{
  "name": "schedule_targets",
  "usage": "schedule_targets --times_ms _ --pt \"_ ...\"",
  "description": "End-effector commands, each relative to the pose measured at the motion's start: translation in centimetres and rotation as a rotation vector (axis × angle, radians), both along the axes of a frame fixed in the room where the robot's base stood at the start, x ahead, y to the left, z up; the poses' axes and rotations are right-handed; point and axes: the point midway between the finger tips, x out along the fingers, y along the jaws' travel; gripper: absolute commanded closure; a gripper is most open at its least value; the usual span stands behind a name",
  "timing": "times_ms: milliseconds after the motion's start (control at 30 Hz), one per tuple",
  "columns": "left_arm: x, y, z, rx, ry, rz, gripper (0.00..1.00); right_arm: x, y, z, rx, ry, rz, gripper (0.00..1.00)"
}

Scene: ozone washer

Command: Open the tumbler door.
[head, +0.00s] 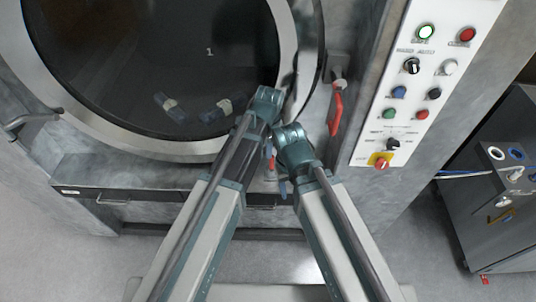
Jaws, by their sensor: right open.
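The tumbler door (289,50) is a large round door with a pale metal rim and dark glass, at the upper left in the head view. It looks closed against the machine front. A red handle (336,113) hangs from a metal fitting just right of the rim. My right gripper (279,178) is open, below the lower right of the rim and left of the red handle, partly hidden by my arm. A small red part shows beside it; I cannot tell what it belongs to. My left arm reaches up across the rim, and its gripper is hidden.
A white control panel (410,110) with several coloured buttons and knobs stands right of the door. A dark grey cabinet (490,200) stands at the far right. A ledge with a handle (113,200) runs below the door. Grey floor (75,265) is clear at lower left.

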Motion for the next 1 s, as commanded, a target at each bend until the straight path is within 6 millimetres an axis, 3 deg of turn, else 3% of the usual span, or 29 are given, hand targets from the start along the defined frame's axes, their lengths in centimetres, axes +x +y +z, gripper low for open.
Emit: schedule_targets --times_ms 100,400,700,1000 --pt "0.12 0.02 -1.15 0.000 0.000 0.000 0.48 0.00 -0.01 -1.15 -0.001 0.000 0.002 0.48" --pt "0.13 0.03 -1.09 0.000 0.000 0.000 0.48 0.00 0.00 -1.09 -0.001 0.000 0.003 0.48" --pt "0.13 0.03 -1.09 0.000 0.000 0.000 1.00 0.00 0.00 -1.10 -0.001 0.000 0.003 0.48" --pt "0.13 0.03 -1.10 0.000 0.000 0.000 1.00 0.00 0.00 -1.10 -0.001 0.000 0.003 0.48"
